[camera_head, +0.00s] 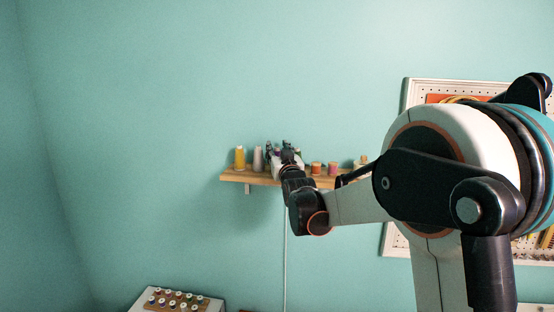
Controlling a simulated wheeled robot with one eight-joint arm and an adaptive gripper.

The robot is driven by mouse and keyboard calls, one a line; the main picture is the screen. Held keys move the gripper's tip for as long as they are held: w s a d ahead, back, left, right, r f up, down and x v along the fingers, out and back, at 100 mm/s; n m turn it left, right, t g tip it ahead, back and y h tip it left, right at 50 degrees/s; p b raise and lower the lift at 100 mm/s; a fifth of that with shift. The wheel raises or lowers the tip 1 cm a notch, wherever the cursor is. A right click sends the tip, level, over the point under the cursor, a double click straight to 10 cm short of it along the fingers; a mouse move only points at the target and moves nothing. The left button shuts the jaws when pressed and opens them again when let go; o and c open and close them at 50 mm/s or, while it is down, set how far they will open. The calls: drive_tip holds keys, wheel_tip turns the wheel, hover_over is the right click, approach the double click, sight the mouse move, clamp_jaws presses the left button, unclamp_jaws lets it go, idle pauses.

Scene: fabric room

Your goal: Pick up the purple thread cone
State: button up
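A wooden wall shelf (235,176) holds a row of thread cones and spools. My arm reaches out to it from the right, and my gripper (280,149) is at the shelf's middle, among the row. A small purplish patch shows near the fingers, but it is too small and too covered to tell whether it is the purple cone. A yellow cone (239,158) and a pale grey cone (257,160) stand upright to the left of my gripper. I cannot tell whether the fingers are open or shut.
Two small reddish-orange spools (316,168) (333,168) stand right of my gripper. A framed pegboard (397,240) hangs behind my arm at the right. A white surface with a rack of small spools (177,300) is at the lower left. The wall left of the shelf is clear.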

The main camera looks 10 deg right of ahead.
drive_tip(key=shift+w+r, duration=0.1)
drive_tip(key=shift+w, duration=0.6)
clamp_jaws()
drive_tip(key=shift+r, duration=0.15)
